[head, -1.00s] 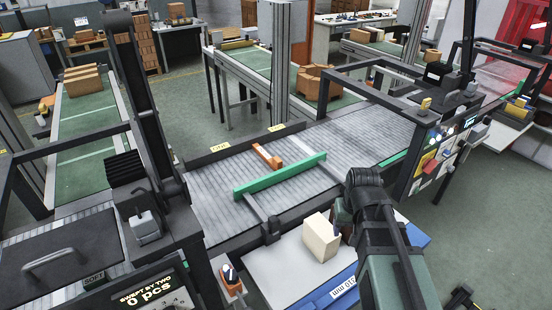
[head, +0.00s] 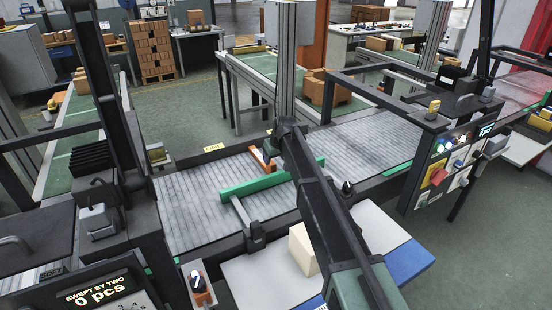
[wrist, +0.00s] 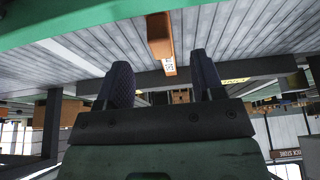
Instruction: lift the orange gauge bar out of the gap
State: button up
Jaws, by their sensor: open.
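The orange gauge bar (head: 259,160) lies on the grey roller conveyor (head: 195,205) behind the green bar (head: 240,188), its right part hidden by my arm in the head view. In the wrist view the gauge bar (wrist: 159,36) shows end on, with a small white label, beyond my fingertips and lined up with the space between them. My gripper (wrist: 162,72) is open with nothing between its two dark fingers. The green bar (wrist: 70,22) crosses the top of the wrist view. The gripper is hidden behind my arm in the head view.
A dark side rail with a yellow tag (head: 213,148) runs along the conveyor's far edge. A grey post (head: 290,60) stands behind it. A cream block (head: 302,247) sits on the white and blue table (head: 395,255) in front. A dark frame with a control panel (head: 455,150) stands at right.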

aim_at(273, 164)
jog(key=b+x, duration=0.6)
jog(key=x, duration=0.2)
jog(key=shift+s+f, duration=0.1)
jog(key=shift+c, duration=0.4)
jog(key=c, duration=1)
jog(key=shift+r+p, duration=4.2)
